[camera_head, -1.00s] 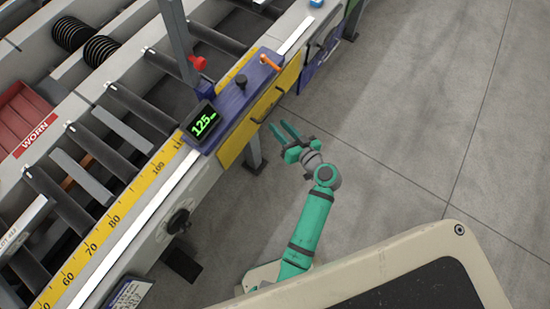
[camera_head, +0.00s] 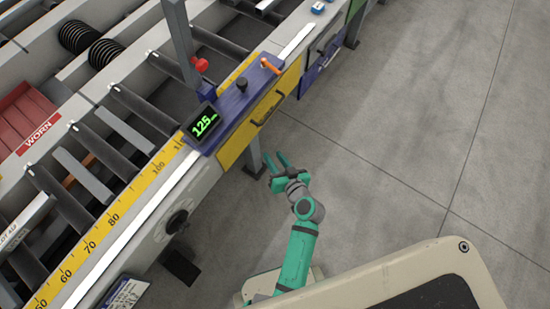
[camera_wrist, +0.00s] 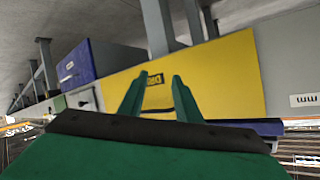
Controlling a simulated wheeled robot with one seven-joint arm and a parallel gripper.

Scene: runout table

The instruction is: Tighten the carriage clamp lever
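The blue carriage (camera_head: 229,115) sits on the rail beside the yellow scale, with a lit display (camera_head: 204,124) showing 125. An orange lever (camera_head: 270,66) stands at the carriage's far end, and a black knob (camera_head: 242,84) is near its middle. A red knob (camera_head: 200,65) is on the post side. I cannot tell from its look how tight the orange lever is. My green gripper (camera_head: 277,166) is open and empty, off the table's front side, apart from the carriage and lever. In the wrist view its two fingers (camera_wrist: 157,98) stand apart before a yellow panel (camera_wrist: 215,75).
A black handwheel (camera_head: 176,221) sticks out of the table's front. The grey floor (camera_head: 400,130) to the right is clear.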

